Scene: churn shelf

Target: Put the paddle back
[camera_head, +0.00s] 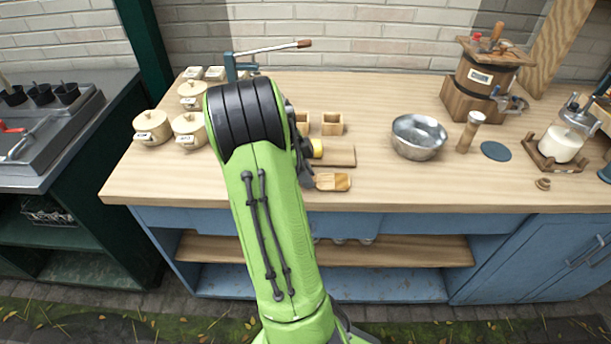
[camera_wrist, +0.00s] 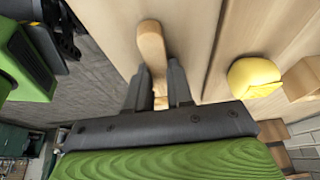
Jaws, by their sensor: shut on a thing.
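The wooden paddle (camera_head: 332,181) shows just right of my gripper (camera_head: 306,176), near the front of the bench top. In the wrist view the pale paddle (camera_wrist: 152,45), with a rounded end, runs between the two dark fingers of my gripper (camera_wrist: 158,82). The gripper is shut on it. My arm hides most of the gripper in the head view. I cannot tell whether the paddle touches the bench. A yellow lump like butter (camera_head: 317,148) lies beyond the paddle by a wooden board (camera_head: 341,157); the lump (camera_wrist: 254,77) is right of the gripper in the wrist view.
Small open wooden boxes (camera_head: 333,124) stand behind the board. Lidded cream pots (camera_head: 152,128) stand left, a metal bowl (camera_head: 418,137) right. A wooden churn (camera_head: 484,75), a shaker-like cylinder (camera_head: 469,132), a blue disc (camera_head: 496,151) and a glass jar (camera_head: 562,143) stand farther right.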

